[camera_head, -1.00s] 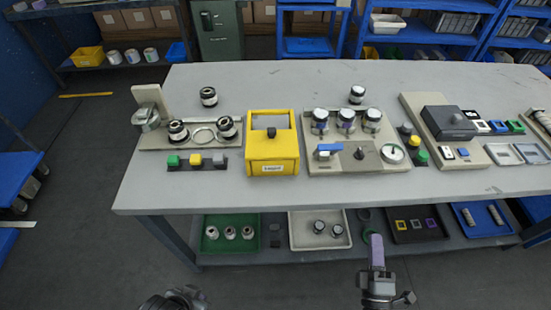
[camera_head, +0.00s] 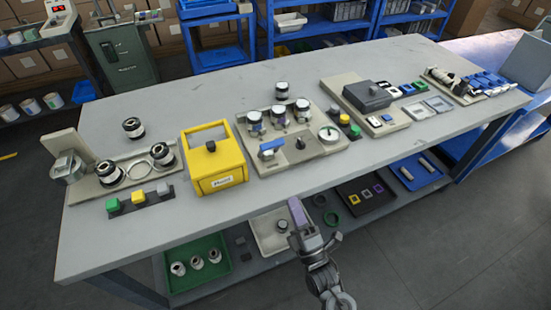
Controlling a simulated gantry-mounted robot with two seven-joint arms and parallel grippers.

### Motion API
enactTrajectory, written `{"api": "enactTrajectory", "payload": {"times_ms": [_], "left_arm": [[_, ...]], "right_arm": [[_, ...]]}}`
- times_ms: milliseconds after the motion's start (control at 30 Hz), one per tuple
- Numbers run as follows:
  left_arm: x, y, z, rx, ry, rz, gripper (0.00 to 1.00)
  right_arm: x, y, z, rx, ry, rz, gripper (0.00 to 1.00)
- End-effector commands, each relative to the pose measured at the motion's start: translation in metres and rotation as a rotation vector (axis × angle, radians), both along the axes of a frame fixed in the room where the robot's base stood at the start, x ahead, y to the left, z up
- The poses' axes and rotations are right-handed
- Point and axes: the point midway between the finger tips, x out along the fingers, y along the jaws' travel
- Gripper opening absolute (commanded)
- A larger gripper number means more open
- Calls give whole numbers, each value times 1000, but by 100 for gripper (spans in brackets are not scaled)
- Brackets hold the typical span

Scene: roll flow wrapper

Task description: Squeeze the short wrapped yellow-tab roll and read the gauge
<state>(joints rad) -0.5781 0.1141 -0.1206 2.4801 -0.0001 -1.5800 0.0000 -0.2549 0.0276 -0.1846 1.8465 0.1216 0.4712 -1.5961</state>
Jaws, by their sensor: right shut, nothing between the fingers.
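A round white-faced gauge (camera_head: 329,134) sits at the right of the middle station board (camera_head: 318,150); its reading is too small to make out. On that board stand several dark-and-white rolls, one of them the left roll (camera_head: 254,122), and another roll (camera_head: 282,90) stands behind them. I cannot make out a yellow tab on any roll. A blue-handled fixture (camera_head: 270,148) and a small lever (camera_head: 300,143) are at the board's front. My right gripper (camera_head: 296,208), with purple fingers, is shut and empty in front of the table, apart from the rolls. My left gripper is out of view.
A yellow box (camera_head: 213,162) stands left of the station. Further left are two rolls and a ring on another board (camera_head: 112,185), with coloured buttons (camera_head: 138,197) in front. A grey block station (camera_head: 366,95) is to the right. Trays, including a green one (camera_head: 215,278), lie on the lower shelf.

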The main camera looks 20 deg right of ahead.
Motion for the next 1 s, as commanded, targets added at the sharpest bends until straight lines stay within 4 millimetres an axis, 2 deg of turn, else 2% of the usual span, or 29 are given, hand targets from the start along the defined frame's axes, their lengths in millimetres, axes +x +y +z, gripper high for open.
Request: {"api": "enactTrajectory", "payload": {"times_ms": [233, 700, 1000], "left_arm": [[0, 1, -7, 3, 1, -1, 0], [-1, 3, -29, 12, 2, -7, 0], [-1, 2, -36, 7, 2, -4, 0]], "right_arm": [[23, 1, 12, 1, -4, -2, 0], [96, 5, 50, 2, -4, 0, 0], [119, 6, 63, 1, -1, 0, 0]]}}
